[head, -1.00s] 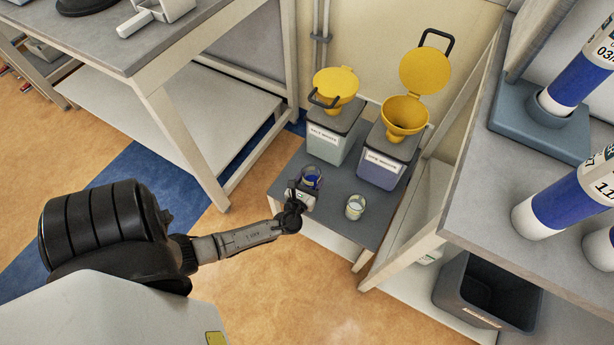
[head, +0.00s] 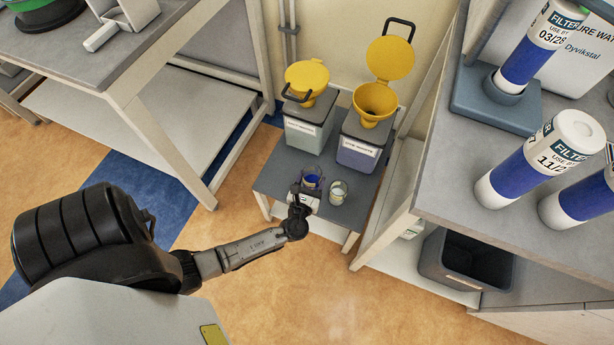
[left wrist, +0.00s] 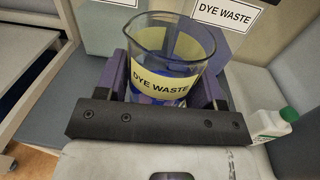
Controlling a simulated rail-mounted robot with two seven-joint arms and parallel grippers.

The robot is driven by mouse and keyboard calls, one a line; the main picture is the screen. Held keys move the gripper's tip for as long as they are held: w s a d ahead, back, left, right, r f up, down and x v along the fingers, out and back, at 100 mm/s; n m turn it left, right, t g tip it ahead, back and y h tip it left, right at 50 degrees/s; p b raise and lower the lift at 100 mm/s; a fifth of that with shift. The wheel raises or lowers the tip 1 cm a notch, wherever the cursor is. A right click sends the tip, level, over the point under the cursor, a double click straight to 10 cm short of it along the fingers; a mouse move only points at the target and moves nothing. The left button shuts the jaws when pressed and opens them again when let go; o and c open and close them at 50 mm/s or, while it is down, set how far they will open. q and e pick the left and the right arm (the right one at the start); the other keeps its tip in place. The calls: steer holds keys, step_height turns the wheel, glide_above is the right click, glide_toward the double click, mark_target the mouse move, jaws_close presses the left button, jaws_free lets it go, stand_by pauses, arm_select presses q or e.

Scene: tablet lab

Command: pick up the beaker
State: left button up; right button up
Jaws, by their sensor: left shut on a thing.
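A clear glass beaker (head: 312,181) with blue liquid and a yellow "DYE WASTE" label is at the front edge of the low grey stand. In the left wrist view the beaker (left wrist: 168,80) is upright between the two purple fingers of my left gripper (left wrist: 163,90), which is shut on it. In the head view my left gripper (head: 307,190) reaches it from the front left. I cannot tell whether its base touches the stand. My right gripper is out of view.
The low stand (head: 350,212) also holds two waste containers with yellow funnels, a left one (head: 304,133) and a right one (head: 358,152), behind the beakers. A bench (head: 445,190) with filter cartridges is at right, above a dark bin (head: 466,258). A white-framed table (head: 150,50) is at left.

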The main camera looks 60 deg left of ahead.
arm_select(q)
steer(key=shift+w+d+r, duration=0.15)
steer(key=shift+d+r, duration=0.25)
steer(key=shift+d, duration=0.25)
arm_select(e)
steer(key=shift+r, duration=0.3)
arm_select(q)
steer(key=shift+d, duration=0.1)
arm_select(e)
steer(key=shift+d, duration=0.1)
arm_select(q)
steer(key=shift+r, duration=0.1)
